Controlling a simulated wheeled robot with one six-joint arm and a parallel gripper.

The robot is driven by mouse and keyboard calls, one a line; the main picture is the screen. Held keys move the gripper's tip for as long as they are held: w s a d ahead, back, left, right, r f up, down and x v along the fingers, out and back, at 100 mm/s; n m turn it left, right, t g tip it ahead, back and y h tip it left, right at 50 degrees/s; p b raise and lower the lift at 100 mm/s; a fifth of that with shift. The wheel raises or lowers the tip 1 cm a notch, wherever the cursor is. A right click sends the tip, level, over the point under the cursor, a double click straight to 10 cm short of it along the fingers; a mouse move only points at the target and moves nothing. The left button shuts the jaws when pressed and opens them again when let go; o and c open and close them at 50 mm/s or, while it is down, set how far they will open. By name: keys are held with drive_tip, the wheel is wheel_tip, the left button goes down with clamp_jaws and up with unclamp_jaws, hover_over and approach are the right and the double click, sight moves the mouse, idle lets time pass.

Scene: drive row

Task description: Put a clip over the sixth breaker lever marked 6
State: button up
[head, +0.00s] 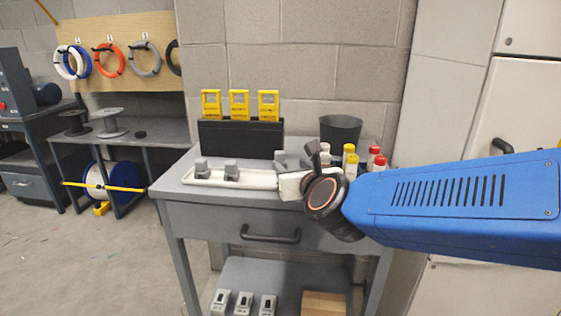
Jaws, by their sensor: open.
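Several small grey clip-like blocks (232,170) sit along a long white tray (258,182) on the grey workbench; one stands at the tray's left end and another close to my gripper. My gripper (297,172) is at the right end of this tray, at the end of my blue arm. It is open, and my wrist hides part of it and the tray's right end. I cannot tell whether its fingers touch the nearest grey block (281,160). No breaker lever marked 6 shows in this view.
A black rack (240,140) with three yellow tags stands behind the tray. A black cup (341,130) and several bottles with red, yellow and white caps stand close to my wrist. Grey boxes (243,303) lie on the lower shelf. Open floor lies left of the bench.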

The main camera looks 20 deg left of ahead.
sight(281, 157)
drive_tip(key=shift+x, duration=4.9)
drive_tip(key=shift+d, duration=0.1)
clamp_jaws()
